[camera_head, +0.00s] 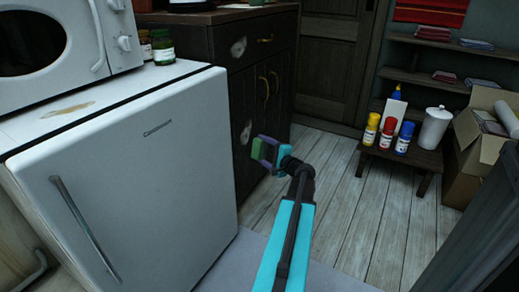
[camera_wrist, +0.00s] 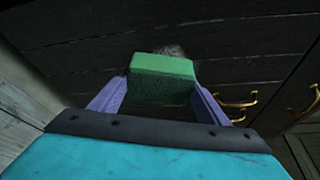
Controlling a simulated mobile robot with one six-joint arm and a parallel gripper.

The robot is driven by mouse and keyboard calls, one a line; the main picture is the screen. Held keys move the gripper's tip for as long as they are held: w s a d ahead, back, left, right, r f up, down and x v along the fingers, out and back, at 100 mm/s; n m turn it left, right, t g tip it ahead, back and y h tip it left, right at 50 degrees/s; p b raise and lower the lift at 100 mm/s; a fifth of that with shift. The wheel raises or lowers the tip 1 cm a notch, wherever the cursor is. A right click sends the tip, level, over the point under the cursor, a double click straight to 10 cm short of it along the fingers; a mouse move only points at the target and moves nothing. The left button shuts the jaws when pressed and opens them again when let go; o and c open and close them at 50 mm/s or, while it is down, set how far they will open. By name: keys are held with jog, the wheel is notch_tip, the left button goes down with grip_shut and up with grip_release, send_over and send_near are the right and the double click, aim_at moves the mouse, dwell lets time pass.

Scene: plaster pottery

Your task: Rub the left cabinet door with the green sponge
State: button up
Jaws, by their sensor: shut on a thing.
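The green sponge (camera_head: 258,148) is held between the purple fingers of my gripper (camera_head: 267,152), close to the dark wooden cabinet. In the wrist view the sponge (camera_wrist: 162,79) sits between both fingertips (camera_wrist: 160,90), facing the dark planks. The left cabinet door (camera_head: 243,110) has a pale worn patch (camera_head: 246,133), just above and left of the sponge in the head view. In the wrist view a greyish patch (camera_wrist: 170,50) shows partly behind the sponge. I cannot tell whether the sponge touches the door.
A white fridge (camera_head: 130,165) stands left of the cabinet, close to my gripper. Brass door handles (camera_head: 265,88) stick out right of the patch. A drawer (camera_head: 240,42) above has another pale patch. A low stool (camera_head: 400,152) with paint bottles stands right. The floor between is clear.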

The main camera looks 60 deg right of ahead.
aim_at(250, 134)
jog(key=shift+w, duration=0.15)
jog(key=shift+w, duration=2.85)
jog(key=shift+w, duration=0.95)
jog(key=shift+d, duration=0.1)
jog(key=shift+d, duration=1.7)
jog(key=shift+d, duration=0.1)
jog(key=shift+w+d, duration=0.15)
jog(key=shift+d, duration=1.6)
